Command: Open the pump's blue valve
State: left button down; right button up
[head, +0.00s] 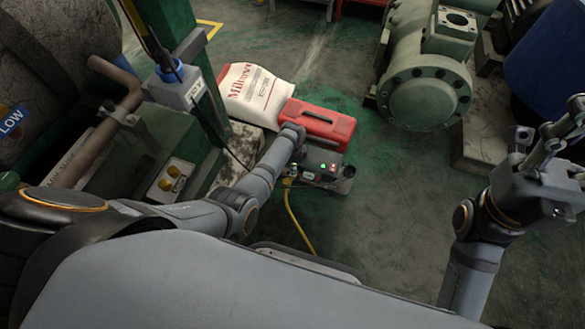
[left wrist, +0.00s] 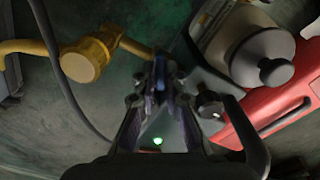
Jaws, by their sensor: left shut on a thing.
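The pump (head: 322,166) is a dark box on the floor with a red and a green light on top. In the left wrist view the pump (left wrist: 172,130) lies beneath my fingers, with its green light showing. My left gripper (left wrist: 160,70) is shut on the blue valve (left wrist: 159,75); only a small dark blue part shows between the fingertips. My right gripper (head: 552,125) is raised at the far right, seems open and is empty, well apart from the pump.
A red toolbox (head: 318,124) and a white sack (head: 254,92) stand just behind the pump. A yellow hose (head: 296,220) runs from it; yellow fittings (left wrist: 84,60) are beside my left fingers. A green machine (head: 428,75) stands back right. The floor (head: 400,190) right of the pump is clear.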

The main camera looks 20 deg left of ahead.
pick_arm(q)
jog(key=shift+r+n+p, duration=0.1)
jog(key=shift+n+p, duration=0.3)
jog(key=shift+n, duration=1.1)
